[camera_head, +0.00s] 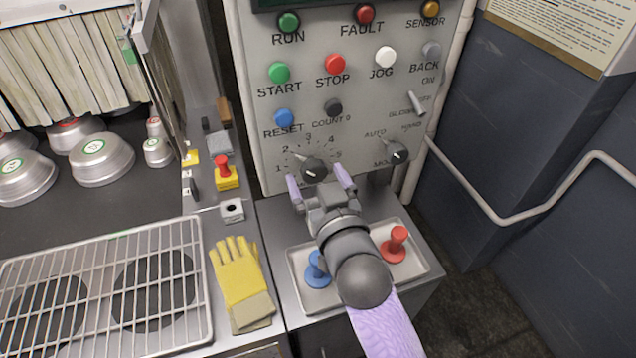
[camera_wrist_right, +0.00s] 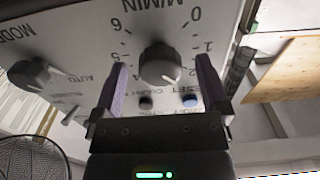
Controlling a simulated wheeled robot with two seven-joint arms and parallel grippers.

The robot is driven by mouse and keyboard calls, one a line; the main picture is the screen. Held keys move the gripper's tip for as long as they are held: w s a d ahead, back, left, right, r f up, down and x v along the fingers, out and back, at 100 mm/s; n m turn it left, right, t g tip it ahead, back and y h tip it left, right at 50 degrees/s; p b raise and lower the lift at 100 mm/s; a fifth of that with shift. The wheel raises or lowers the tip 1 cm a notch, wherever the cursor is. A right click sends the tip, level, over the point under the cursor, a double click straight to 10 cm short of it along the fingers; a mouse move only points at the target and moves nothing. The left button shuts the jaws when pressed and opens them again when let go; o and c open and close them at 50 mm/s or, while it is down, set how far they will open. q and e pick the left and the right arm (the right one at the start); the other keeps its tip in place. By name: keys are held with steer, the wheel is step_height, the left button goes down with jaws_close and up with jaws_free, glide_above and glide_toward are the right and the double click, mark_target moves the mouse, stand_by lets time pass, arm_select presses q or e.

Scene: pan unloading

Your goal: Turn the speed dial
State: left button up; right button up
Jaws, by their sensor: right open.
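The speed dial (camera_head: 315,170) is a dark round knob low on the grey control panel (camera_head: 262,110), with a numbered scale around it. My right gripper (camera_head: 320,182) is open at the dial, its two purple fingers on either side of it. In the right wrist view the dial (camera_wrist_right: 160,64) sits between the open fingers (camera_wrist_right: 160,80), with a gap on each side; I cannot tell whether either finger touches it. The dial's white pointer line shows in the head view. My left gripper is in neither view.
The mode knob (camera_head: 396,152) is right of the dial. Coloured buttons such as the red stop button (camera_head: 335,64) are above. Below the panel, a tray (camera_head: 300,262) holds a blue (camera_head: 317,268) and a red (camera_head: 397,243) knobbed piece. A yellow glove (camera_head: 238,272) and wire rack (camera_head: 105,232) lie left.

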steer(key=shift+c, duration=0.2)
steer(key=shift+c, duration=1.3)
steer(key=c, duration=0.9)
steer(key=shift+c, duration=0.4)
steer(key=n+p, duration=0.3)
steer(key=shift+r, duration=0.25)
steer(key=shift+f+n, duration=0.15)
steer(key=shift+n, duration=0.45)
steer(key=shift+f, duration=0.1)
steer(key=o, duration=1)
steer(key=shift+o, duration=1.4)
